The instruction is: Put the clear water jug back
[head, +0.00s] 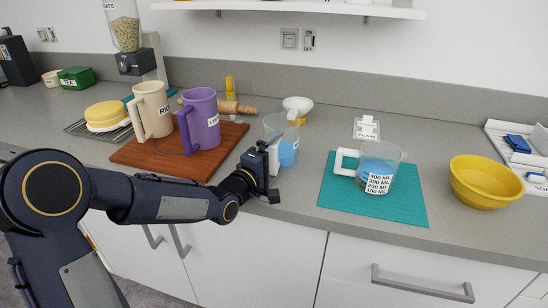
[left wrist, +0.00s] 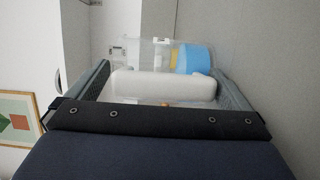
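A clear jug (head: 288,150) with blue water stands out beyond my left gripper (head: 272,170) in the head view. The left wrist view shows its white handle (left wrist: 163,86) filling the gap between my left fingers, with the clear body and blue water (left wrist: 192,58) behind. The fingers appear shut on the handle; the arm partly hides it in the head view. Whether the jug's base touches the counter is unclear. A second clear jug (head: 380,162), with a white handle, blue water and volume marks, stands upright on a teal mat (head: 405,210). My right gripper is not in view.
A wooden board (head: 225,150) holds a cream jug (head: 152,108) and a purple jug (head: 203,118), left of my left gripper. A yellow bowl (head: 487,182) stands right of the mat. A small white bowl (head: 298,104) and rolling pin (head: 235,107) lie behind. Bare counter separates board and mat.

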